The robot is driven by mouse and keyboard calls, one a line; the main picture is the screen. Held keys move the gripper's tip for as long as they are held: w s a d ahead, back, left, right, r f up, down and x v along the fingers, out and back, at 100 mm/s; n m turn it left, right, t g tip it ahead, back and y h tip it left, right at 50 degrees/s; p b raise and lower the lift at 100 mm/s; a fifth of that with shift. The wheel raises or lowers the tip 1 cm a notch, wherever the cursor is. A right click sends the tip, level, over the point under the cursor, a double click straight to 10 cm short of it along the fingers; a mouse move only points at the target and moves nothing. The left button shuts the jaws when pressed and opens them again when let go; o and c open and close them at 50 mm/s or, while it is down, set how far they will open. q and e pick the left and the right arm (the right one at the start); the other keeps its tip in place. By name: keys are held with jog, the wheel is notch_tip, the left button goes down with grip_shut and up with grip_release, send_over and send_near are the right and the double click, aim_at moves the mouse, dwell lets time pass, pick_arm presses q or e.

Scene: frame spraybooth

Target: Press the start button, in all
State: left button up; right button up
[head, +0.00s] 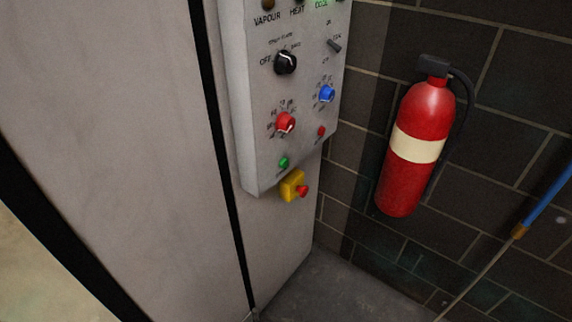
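A grey control panel (258,130) is mounted on the narrow side of the pale cabinet. A small green button (283,162) sits near its lower left edge. Its label is too small to read, so I cannot confirm that it is the start button. A small red button (321,131) sits to the right and a little higher. Above them are a red knob (285,122), a blue knob (326,94) and a black selector knob (285,62). The panel's top is cut off by the frame. Neither of my grippers is in the head view.
A yellow box with a red mushroom button (302,191) sits just below the panel. A red fire extinguisher (413,160) hangs on the dark brick wall to the right. A blue pole (548,202) is at the right edge. The floor (345,285) below looks clear.

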pick_arm(q)
grip_shut()
dwell(1.5)
